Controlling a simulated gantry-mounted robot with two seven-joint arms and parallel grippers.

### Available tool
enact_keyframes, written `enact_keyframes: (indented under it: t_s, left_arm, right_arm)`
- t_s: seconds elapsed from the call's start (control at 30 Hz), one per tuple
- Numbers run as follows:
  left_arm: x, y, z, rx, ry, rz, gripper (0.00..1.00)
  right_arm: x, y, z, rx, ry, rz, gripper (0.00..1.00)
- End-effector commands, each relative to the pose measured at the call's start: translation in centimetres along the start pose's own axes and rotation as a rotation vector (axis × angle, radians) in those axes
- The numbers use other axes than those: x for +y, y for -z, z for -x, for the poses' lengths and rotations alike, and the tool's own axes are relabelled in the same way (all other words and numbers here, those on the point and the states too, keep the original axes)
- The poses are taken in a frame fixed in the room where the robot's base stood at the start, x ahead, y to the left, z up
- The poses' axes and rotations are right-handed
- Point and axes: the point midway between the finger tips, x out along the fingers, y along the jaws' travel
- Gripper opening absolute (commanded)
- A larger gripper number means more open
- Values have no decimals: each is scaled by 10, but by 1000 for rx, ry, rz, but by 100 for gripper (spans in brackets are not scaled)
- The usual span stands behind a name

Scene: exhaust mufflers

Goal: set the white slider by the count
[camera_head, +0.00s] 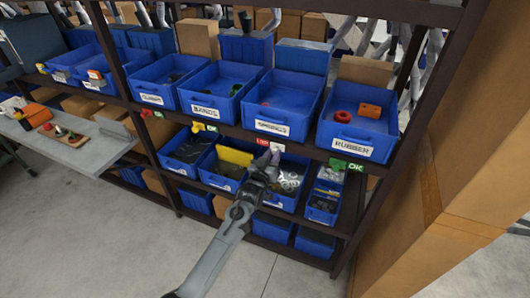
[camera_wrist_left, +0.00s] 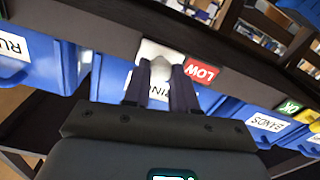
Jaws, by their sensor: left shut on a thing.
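The white slider (camera_wrist_left: 157,52) sits on the dark shelf edge under the SPRINGS bin (camera_head: 280,105). A red LOW label (camera_wrist_left: 203,72) is uncovered beside it, and also shows in the head view (camera_head: 262,142). My left gripper (camera_wrist_left: 160,68) is shut on the white slider, and it also shows in the head view (camera_head: 272,160). In the head view the slider (camera_head: 277,147) is just right of LOW, partly hidden by the fingers. The SPRINGS bin's contents are small and mostly hard to make out. My right gripper is not in view.
On the same edge are a red slider (camera_head: 147,113), a yellow slider (camera_head: 197,127) and a green slider (camera_head: 337,163), each with a green OK label showing. The RUBBER bin (camera_head: 355,120) and BANDS bin (camera_head: 215,92) flank SPRINGS. More blue bins stand below.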

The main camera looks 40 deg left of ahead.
Motion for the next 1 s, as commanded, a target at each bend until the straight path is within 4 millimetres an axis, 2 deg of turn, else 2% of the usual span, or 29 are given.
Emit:
enact_keyframes:
  t_s: [0.2, 0.23, 0.37, 0.4, 0.77, 1.0]
  left_arm:
    - [4, -1, 0, -1, -9, -1, 0]
    - [4, -1, 0, -1, -9, -1, 31]
    - [4, -1, 0, -1, -9, -1, 51]
    - [3, -1, 0, -1, -8, -1, 53]
    - [2, 0, 4, -1, -6, -1, 53]
    - [2, 0, 32, -1, -6, -1, 53]
  right_arm:
    - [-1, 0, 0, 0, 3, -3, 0]
    - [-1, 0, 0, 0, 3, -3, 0]
    - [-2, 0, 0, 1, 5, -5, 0]
    - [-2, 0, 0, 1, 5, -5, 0]
    - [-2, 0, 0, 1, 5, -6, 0]
    - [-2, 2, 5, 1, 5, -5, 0]
